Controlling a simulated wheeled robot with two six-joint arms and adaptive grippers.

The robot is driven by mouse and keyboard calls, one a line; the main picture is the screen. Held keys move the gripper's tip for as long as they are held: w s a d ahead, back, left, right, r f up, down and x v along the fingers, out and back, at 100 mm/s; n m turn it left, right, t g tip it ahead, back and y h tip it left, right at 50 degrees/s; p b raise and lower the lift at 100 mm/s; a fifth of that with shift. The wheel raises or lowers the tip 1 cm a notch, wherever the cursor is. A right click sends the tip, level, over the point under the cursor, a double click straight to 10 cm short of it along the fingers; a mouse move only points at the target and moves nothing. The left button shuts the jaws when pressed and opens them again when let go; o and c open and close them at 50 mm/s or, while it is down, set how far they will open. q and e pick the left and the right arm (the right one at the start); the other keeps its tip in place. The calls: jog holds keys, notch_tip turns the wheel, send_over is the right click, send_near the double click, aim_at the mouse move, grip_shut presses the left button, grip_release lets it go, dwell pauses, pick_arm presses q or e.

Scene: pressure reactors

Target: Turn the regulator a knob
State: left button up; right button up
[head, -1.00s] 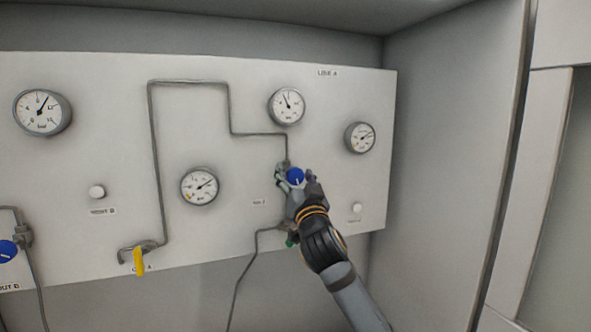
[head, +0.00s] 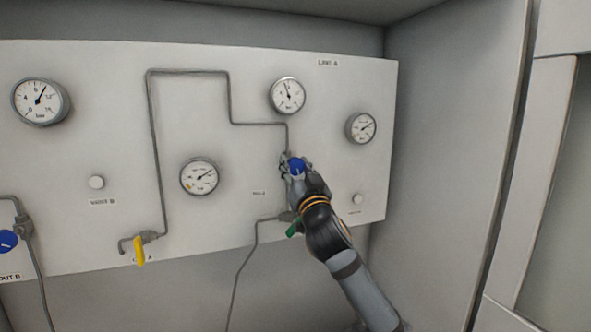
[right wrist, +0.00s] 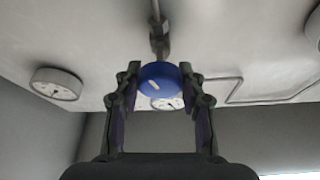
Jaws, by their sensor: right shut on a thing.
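The regulator knob is a round blue knob (head: 297,166) on the right part of the white panel, below a gauge, at the end of a grey pipe. My right gripper (head: 297,168) is at the knob, with its fingers on both sides of it. In the right wrist view the blue knob (right wrist: 159,79) sits between the two fingertips (right wrist: 159,80), and a short white mark shows on its face. The right gripper is shut on the knob. The left gripper is in neither view.
A gauge (head: 287,96) is above the knob and another (head: 361,128) is to its right. A green handle (head: 294,229) is just below my gripper. A yellow lever (head: 139,250) and another blue knob (head: 7,241) are farther left. A side wall (head: 445,150) stands at the right.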

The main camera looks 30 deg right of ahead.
aim_at(296, 158)
jog(key=n+y, duration=0.1)
jog(key=n, duration=0.2)
jog(key=shift+t+y+b, duration=0.3)
jog(key=shift+b, duration=0.1)
jog(key=shift+n+y, duration=0.9)
jog(key=shift+n, duration=0.7)
jog(key=o, duration=1.2)
notch_tip(296, 158, up, 10)
jog(key=shift+r, duration=0.1)
